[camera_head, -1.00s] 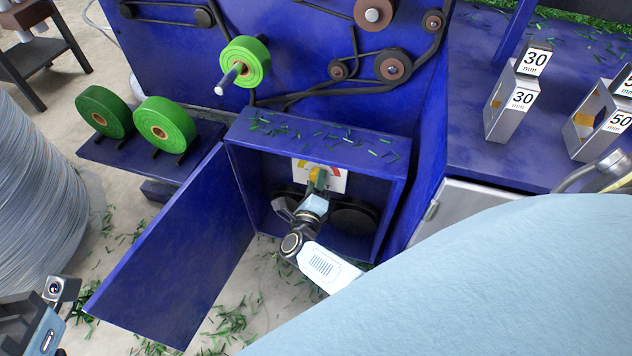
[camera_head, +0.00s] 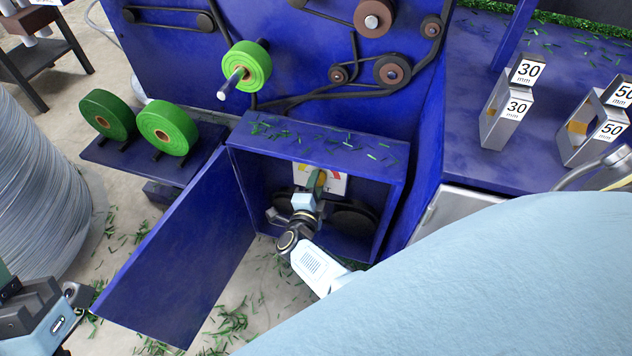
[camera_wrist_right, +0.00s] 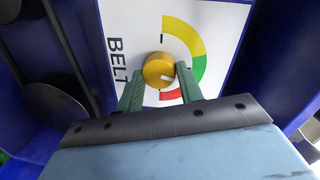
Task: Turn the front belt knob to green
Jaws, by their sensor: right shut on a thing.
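The front belt knob (camera_wrist_right: 158,70) is a round yellow knob on a white dial plate (camera_wrist_right: 215,25) marked BELT. The dial has a yellow arc at the top, green at the right and red at the bottom. The knob's white mark points right and slightly down, near the green and red border. My right gripper (camera_wrist_right: 160,82) is shut on the knob, one green finger on each side. In the head view my right gripper (camera_head: 313,190) reaches into the open blue box, partly covering the dial. My left gripper (camera_head: 8,288) is partly cut off at the lower left; its jaws are unclear.
The blue box (camera_head: 385,160) has its door (camera_head: 175,255) swung open to the left. Dark pulleys (camera_head: 355,218) sit inside behind my gripper. Green tape rolls (camera_head: 167,127) stand on a shelf at the left. A large pale blue surface (camera_head: 500,275) fills the lower right.

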